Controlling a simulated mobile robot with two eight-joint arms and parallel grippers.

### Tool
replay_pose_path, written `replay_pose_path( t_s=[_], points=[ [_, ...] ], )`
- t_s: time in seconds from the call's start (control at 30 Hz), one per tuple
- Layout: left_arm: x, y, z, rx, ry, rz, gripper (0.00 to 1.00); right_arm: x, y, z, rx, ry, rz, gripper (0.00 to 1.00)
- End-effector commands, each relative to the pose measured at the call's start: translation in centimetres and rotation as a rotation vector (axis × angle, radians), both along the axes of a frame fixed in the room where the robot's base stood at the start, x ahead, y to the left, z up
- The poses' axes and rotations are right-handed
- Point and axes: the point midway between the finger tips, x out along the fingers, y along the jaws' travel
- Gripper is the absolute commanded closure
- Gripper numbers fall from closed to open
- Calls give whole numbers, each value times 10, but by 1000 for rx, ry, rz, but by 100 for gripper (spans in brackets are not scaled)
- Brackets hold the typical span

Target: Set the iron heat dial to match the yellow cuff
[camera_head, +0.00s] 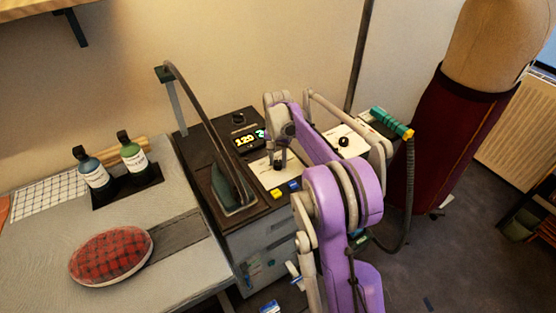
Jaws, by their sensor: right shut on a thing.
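The iron station (222,131) stands in the middle, with a lit display (244,141) that seems to read 120. My right gripper (279,159) points down over the station's pale panel (262,171) and is shut on the heat dial (277,165), which is mostly hidden by the fingers. The dial's pointer and scale are too small to read. A yellow cuff (408,134) sits at the end of a teal handle (389,121) to the right. The iron (236,190) rests at the station's left. My left gripper is not in view.
A second dark knob (343,142) sits on a pale panel to the right. Yellow (276,194) and blue (293,186) buttons lie just in front of my gripper. Two bottles (132,154) and a plaid cushion (112,256) are on the left table.

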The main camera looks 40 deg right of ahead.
Motion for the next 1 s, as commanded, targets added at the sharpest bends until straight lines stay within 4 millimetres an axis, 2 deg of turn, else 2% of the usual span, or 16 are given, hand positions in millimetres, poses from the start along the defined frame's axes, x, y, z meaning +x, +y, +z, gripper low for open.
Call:
replay_pose_path(
  t_s=[0.23,0.27,0.4,0.77,0.87,1.0],
  points=[
    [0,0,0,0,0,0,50,-1,1,0,1,2,1,100],
    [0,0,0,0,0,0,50,-1,1,0,1,2,1,57],
    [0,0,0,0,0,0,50,0,0,0,1,2,2,32],
    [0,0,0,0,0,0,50,0,0,4,1,1,2,31],
    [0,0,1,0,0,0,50,0,0,15,1,1,2,31],
    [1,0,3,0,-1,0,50,0,0,43,1,1,2,31]
  ],
)
